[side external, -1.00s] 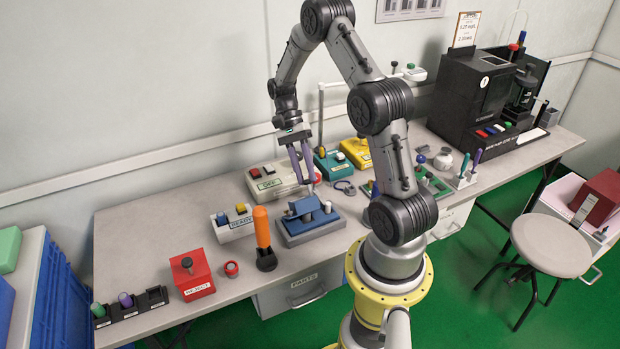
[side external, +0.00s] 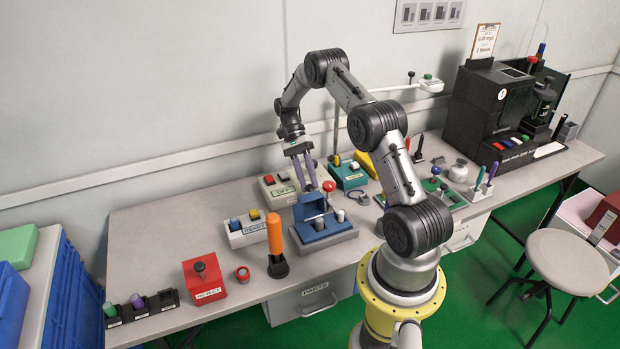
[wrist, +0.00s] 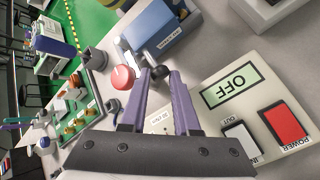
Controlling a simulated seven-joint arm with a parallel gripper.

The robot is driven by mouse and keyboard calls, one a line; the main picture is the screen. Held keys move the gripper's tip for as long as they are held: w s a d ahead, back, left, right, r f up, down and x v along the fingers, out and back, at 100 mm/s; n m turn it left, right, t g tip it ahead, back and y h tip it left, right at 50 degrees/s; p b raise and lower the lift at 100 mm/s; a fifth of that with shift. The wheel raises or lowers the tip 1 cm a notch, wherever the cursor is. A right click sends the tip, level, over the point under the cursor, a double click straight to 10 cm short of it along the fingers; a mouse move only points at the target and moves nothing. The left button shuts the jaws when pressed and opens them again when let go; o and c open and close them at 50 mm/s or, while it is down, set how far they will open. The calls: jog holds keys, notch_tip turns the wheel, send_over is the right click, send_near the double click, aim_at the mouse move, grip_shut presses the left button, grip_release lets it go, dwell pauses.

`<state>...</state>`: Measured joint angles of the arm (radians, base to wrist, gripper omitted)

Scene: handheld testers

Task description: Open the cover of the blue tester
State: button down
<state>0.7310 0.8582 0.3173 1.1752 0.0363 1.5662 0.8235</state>
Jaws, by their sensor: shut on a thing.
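The blue tester (side external: 325,237) stands on the bench in the side view. Its blue cover (side external: 309,207) is raised and stands nearly upright at the left of the tester. Pale parts on its top show beside the cover. My gripper (side external: 314,186) has purple fingers and reaches down to the cover's upper edge. In the wrist view, the blue cover (wrist: 158,27) lies just beyond my fingertips (wrist: 158,73). A small dark knob (wrist: 161,69) at the cover's edge sits at the tips, which are shut on it. The exact contact is partly hidden.
A red ball knob (side external: 328,185) is close to the right of my fingers. A beige OFF box (side external: 279,189) stands behind, a READY box (side external: 246,229) to the left. An orange-handled tool (side external: 275,238) stands just left of the tester. A teal box (side external: 348,176) is behind right.

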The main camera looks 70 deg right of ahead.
jog(key=shift+w+f+g+y, duration=0.2)
jog(key=shift+f+g+y, duration=0.4)
jog(key=shift+f, duration=0.25)
jog(key=c, duration=0.7)
grip_release()
jog(key=shift+o, duration=0.2)
jog(key=shift+d, duration=0.1)
